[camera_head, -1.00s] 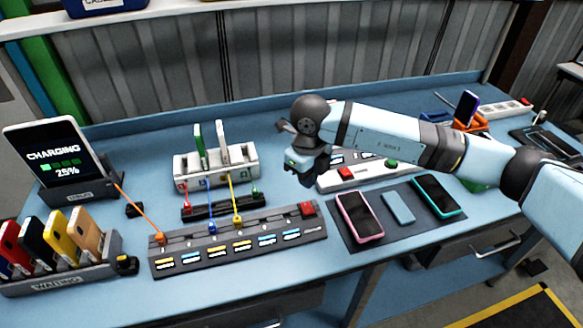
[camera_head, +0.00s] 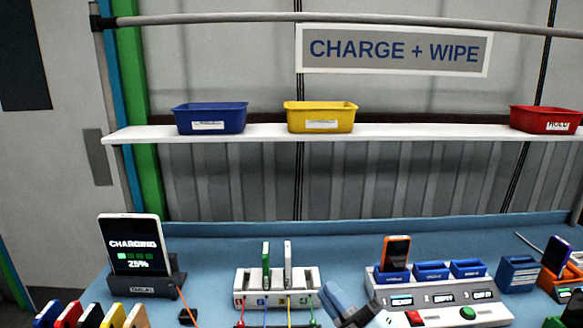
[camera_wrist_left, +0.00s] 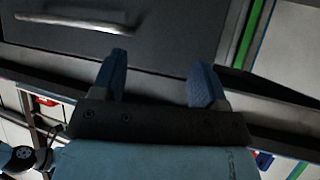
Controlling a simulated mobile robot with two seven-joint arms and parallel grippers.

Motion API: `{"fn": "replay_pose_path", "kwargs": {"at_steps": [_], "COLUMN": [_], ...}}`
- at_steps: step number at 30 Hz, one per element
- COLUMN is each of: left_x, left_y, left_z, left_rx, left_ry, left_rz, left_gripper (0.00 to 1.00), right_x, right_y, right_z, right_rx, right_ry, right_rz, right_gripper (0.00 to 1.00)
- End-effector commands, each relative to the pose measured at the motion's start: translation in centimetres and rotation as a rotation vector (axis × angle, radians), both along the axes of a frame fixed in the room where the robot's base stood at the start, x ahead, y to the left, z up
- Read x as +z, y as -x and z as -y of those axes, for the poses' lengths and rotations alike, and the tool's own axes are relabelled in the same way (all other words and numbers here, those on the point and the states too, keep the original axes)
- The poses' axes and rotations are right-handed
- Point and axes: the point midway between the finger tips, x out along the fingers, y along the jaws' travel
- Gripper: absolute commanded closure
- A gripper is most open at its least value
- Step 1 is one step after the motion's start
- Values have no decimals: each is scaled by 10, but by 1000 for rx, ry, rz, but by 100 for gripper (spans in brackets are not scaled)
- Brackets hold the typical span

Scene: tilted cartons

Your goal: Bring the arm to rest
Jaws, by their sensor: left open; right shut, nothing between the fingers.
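My right gripper (camera_head: 333,296) shows at the bottom edge of the head view, just in front of the white charging unit. Its bluish fingers are together with nothing visible between them, and most of the right arm is below the picture. My left gripper (camera_wrist_left: 158,76) shows in the left wrist view with its two blue fingers spread apart and empty. It is in front of a dark drawer front with a metal handle (camera_wrist_left: 75,20). The left arm is not visible in the head view.
The blue bench (camera_head: 215,250) carries a tablet (camera_head: 135,244) reading 25%, a white plug block (camera_head: 250,285) and a charging unit with an orange phone (camera_head: 396,252). A shelf (camera_head: 265,132) above holds blue (camera_head: 210,115), yellow (camera_head: 320,115) and red (camera_head: 545,118) bins.

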Motion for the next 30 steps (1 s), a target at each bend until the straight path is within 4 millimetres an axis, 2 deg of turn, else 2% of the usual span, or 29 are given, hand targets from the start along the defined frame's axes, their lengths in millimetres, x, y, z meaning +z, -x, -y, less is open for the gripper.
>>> {"fn": "replay_pose_path", "kwargs": {"at_steps": [1,5,7,10,13,18,24,30], "left_x": [0,0,0,0,0,0,0,0], "left_y": [0,0,0,0,0,0,0,0], "left_z": [0,0,0,0,0,0,0,0], "left_rx": [0,0,0,0,0,0,0,0], "left_ry": [0,0,0,0,0,0,0,0], "left_rz": [0,0,0,0,0,0,0,-1], "left_gripper": [33,33,33,33,33,33,33,33], "right_x": [-16,-73,-111,-159,-191,-224,-246,-256], "right_y": [-2,3,20,54,88,138,188,231], "right_z": [25,90,121,152,169,184,193,198], "right_rx": [-103,-358,-479,-610,-687,-762,-809,-832], "right_ry": [-85,-247,-304,-347,-360,-358,-339,-315], "right_rz": [-137,-514,-731,-1009,-1214,-1470,-1695,-1875], "right_gripper": [100,100,100,100,100,100,100,100]}}
